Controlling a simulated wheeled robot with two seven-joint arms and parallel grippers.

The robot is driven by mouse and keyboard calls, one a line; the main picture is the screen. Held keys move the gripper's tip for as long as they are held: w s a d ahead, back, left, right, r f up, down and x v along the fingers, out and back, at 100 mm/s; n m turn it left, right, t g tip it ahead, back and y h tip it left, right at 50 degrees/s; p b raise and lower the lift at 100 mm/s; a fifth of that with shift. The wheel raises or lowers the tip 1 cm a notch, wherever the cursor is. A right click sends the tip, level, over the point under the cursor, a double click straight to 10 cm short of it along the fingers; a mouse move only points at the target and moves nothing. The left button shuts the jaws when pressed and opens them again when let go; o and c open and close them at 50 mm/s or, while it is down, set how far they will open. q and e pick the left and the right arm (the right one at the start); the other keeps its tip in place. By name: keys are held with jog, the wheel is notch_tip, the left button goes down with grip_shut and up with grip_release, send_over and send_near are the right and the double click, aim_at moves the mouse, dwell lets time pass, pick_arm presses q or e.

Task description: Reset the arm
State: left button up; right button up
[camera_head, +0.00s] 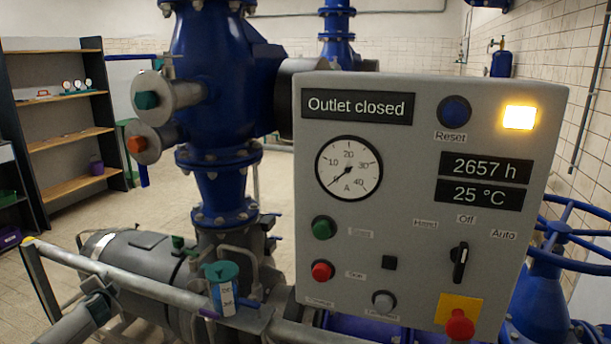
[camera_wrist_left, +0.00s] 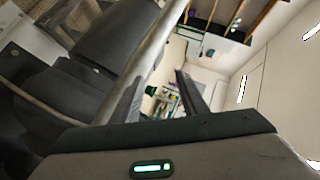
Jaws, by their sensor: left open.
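My left gripper (camera_wrist_left: 158,82) shows in the left wrist view as two dark fingers spread apart with nothing between them. The fingers reach past a grey metal rail (camera_wrist_left: 157,45), which runs close by the left finger. I cannot tell whether the finger touches the rail. My right gripper shows in neither view.
A grey control panel (camera_head: 420,120) reads "Outlet closed"; its amber lamp (camera_head: 519,117) is lit beside a blue Reset button (camera_head: 454,112). A metal rail (camera_head: 130,275) fronts the grey motor (camera_head: 135,262). Blue pipework (camera_head: 212,60) stands behind. Shelves (camera_head: 65,95) stand far left.

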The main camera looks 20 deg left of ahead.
pick_arm(q)
jog(key=s+d+f+m+g+h, duration=0.2)
jog(key=s+f, duration=1.2)
jog(key=s, duration=0.2)
jog(key=s+d+f+m+g+h, duration=0.1)
jog(key=s+d+f+m+h, duration=0.15)
jog(key=s+f, duration=1.15)
jog(key=s+d+f+n+h, duration=0.1)
jog(key=s+d+f, duration=0.1)
jog(key=d+f, duration=0.65)
jog(key=s+d+f+n+g+h, duration=0.1)
jog(key=s+d+f, duration=0.25)
jog(key=d, duration=0.95)
jog(key=s+d+f+n+h, duration=0.1)
jog(key=s+d+f+h, duration=0.1)
jog(key=d+f, duration=0.65)
jog(key=d+f+n+h, duration=0.1)
jog(key=d, duration=1.6)
jog(key=s+d+f+n+h, duration=0.1)
jog(key=d+f+n+h, duration=0.1)
jog(key=d, duration=1.6)
jog(key=shift+s, duration=0.2)
jog(key=shift+a, duration=0.1)
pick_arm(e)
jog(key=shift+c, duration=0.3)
